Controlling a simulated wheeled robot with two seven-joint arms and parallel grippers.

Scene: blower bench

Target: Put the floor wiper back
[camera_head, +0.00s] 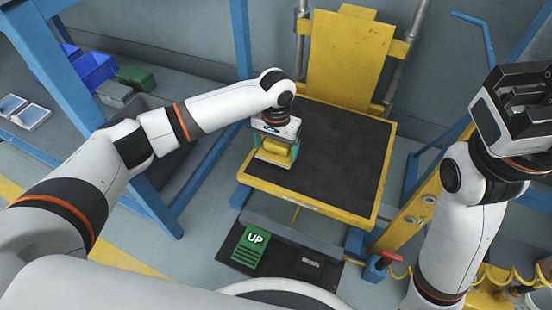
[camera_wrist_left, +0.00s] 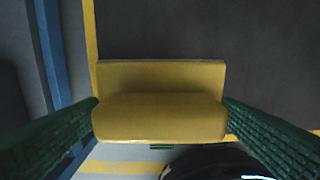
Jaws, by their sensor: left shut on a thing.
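A yellow angled piece, which looks like the floor wiper (camera_head: 274,151), is between the green fingers of my left gripper (camera_head: 275,150). It also shows large in the left wrist view (camera_wrist_left: 160,104), with a green finger at each side. My left gripper is shut on it, over the left part of the black-topped yellow platform (camera_head: 345,160). I cannot tell whether the piece touches the platform. My right gripper (camera_head: 530,95) is raised at the right edge, apart from the platform; its finger gap is unclear.
The platform has a yellow back plate (camera_head: 347,55). A green UP pedal (camera_head: 250,247) sits on a black base below it. A blue frame (camera_head: 245,45) and blue bins (camera_head: 92,70) stand left. A red knob (camera_head: 389,260) is front right. Most of the black top is clear.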

